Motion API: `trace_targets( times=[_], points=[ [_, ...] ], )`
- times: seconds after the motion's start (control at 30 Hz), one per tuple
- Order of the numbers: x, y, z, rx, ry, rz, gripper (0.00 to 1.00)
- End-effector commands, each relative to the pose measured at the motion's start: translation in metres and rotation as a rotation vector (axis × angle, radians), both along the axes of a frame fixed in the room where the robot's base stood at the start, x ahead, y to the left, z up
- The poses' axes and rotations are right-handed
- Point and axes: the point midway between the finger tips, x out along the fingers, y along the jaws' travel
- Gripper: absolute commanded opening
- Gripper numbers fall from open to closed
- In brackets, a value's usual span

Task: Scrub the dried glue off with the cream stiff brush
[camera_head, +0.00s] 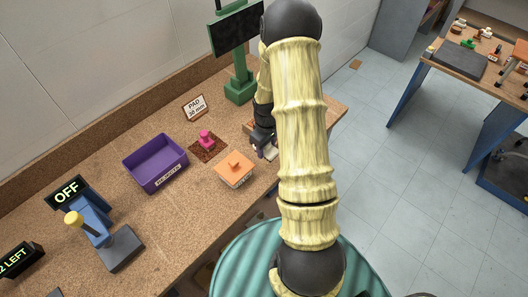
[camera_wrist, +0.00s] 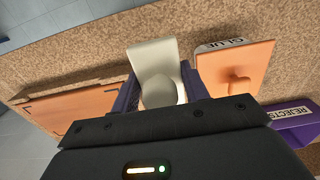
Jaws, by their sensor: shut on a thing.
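My gripper (camera_head: 264,142) is low over the bench's right part, partly hidden by my arm. In the wrist view its purple fingers (camera_wrist: 160,95) are shut on a cream piece (camera_wrist: 152,56), which looks like the cream brush, with a broad flat part and a rounded part. Its bristles cannot be made out. An orange block (camera_head: 235,168) with a knob stands just left of my gripper; in the wrist view its edge label reads GLUE. A pink knobbed piece (camera_head: 206,138) sits on a dark brown patch (camera_head: 208,154). I cannot make out any dried glue.
A purple bin (camera_head: 155,183), labelled REJECTS in the wrist view, stands left of the block. An orange-brown board (camera_wrist: 72,108) with corner marks lies beside my gripper. A PAD sign (camera_head: 194,107), a green-stemmed screen (camera_head: 236,30) and a blue OFF device (camera_head: 92,215) also stand on the bench.

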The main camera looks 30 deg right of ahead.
Motion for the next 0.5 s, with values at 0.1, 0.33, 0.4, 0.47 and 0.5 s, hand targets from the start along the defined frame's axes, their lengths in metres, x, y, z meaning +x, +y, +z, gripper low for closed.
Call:
trace_targets(
  times=[0.1,0.33,0.4,0.47,0.5],
  points=[
    [0.0,0.0,-0.011,0.0,0.001,0.0,0.27],
    [0.0,0.0,-0.033,0.0,0.0,0.0,0.27],
    [0.0,0.0,-0.04,0.0,0.0,0.0,0.27],
    [0.0,0.0,-0.045,-0.001,-0.001,0.0,0.27],
    [0.0,0.0,-0.048,-0.001,-0.001,0.0,0.27]
  ],
)
